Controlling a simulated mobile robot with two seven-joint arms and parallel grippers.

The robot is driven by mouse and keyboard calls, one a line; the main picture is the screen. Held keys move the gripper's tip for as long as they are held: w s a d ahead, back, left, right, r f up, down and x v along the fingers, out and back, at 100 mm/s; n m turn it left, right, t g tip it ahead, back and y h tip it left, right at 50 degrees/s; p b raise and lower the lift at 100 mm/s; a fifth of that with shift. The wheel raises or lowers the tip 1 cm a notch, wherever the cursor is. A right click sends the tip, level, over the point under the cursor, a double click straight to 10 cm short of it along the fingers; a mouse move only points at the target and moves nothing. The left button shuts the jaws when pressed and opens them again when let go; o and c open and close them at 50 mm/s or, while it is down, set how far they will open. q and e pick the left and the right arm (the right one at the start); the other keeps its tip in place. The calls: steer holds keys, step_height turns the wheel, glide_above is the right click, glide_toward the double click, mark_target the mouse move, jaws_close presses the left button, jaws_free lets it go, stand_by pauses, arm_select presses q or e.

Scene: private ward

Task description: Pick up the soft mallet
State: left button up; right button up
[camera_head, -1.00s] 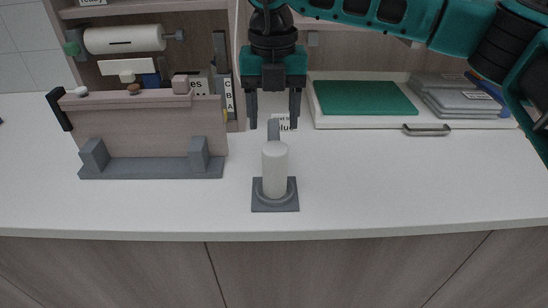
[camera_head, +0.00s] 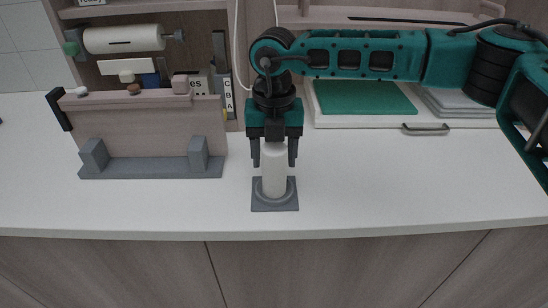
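A pale upright cylinder (camera_head: 274,180), which looks like the soft mallet, stands in a grey square holder (camera_head: 287,206) near the counter's front. My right gripper (camera_head: 274,163) points down at it from above. Its two dark fingers are apart, one on each side of the cylinder's upper part, and do not appear closed on it. The grey upright part above the cylinder is now hidden by the gripper. My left gripper is not in view.
A wooden board rack (camera_head: 150,131) with grey feet stands to the left on the white counter (camera_head: 400,185). Behind are a shelf with a white roll (camera_head: 124,39) and a green panel (camera_head: 362,98) in a tray. The counter right of the holder is clear.

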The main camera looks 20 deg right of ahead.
jaws_close()
stand_by(0.3)
stand_by(0.3)
